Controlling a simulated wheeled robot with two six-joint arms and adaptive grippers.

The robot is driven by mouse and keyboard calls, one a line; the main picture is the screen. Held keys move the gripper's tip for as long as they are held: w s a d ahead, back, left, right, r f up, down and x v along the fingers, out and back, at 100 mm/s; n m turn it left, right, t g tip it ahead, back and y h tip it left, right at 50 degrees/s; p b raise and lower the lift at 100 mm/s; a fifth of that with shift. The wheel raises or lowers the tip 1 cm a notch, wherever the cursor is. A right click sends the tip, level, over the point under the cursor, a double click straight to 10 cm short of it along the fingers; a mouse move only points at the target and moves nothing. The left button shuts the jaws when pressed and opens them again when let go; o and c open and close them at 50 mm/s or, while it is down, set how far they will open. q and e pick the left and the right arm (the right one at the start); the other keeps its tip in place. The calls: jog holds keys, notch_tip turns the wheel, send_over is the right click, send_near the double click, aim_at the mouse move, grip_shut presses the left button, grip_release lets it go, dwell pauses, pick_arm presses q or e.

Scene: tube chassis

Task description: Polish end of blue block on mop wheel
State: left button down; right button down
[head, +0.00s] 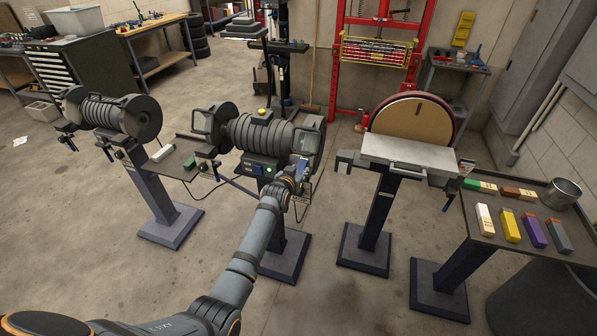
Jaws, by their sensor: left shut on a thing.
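My left gripper (297,180) is at the right front of the middle pedestal machine (262,135). It is shut on the blue block (302,168), a small upright piece just below the clear shield (305,142). The gripper hides part of the block. I cannot tell whether the block's end touches a wheel there. Another pedestal machine (105,112) at the left has round wheel housings at both ends. I cannot tell for sure which wheel is the mop wheel. My right gripper is not in view.
A disc sander (412,117) with a flat table (407,150) stands right of the gripper. A side table (515,258) holds several coloured bars and a metal bucket (562,193). A small shelf (178,172) sits between the two machines. The front floor is clear.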

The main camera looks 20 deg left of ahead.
pick_arm(q)
jog(key=p, duration=0.2)
jog(key=shift+r+p, duration=0.1)
jog(key=shift+p, duration=0.3)
dwell(4.7)
jog(key=shift+s+r+p, duration=0.1)
jog(key=shift+s+p, duration=0.05)
jog(key=shift+p, duration=0.25)
jog(key=s+p, duration=0.6)
jog(key=s, duration=0.1)
jog(key=shift+s+a, duration=0.15)
jog(key=shift+s, duration=0.15)
jog(key=shift+f, duration=0.2)
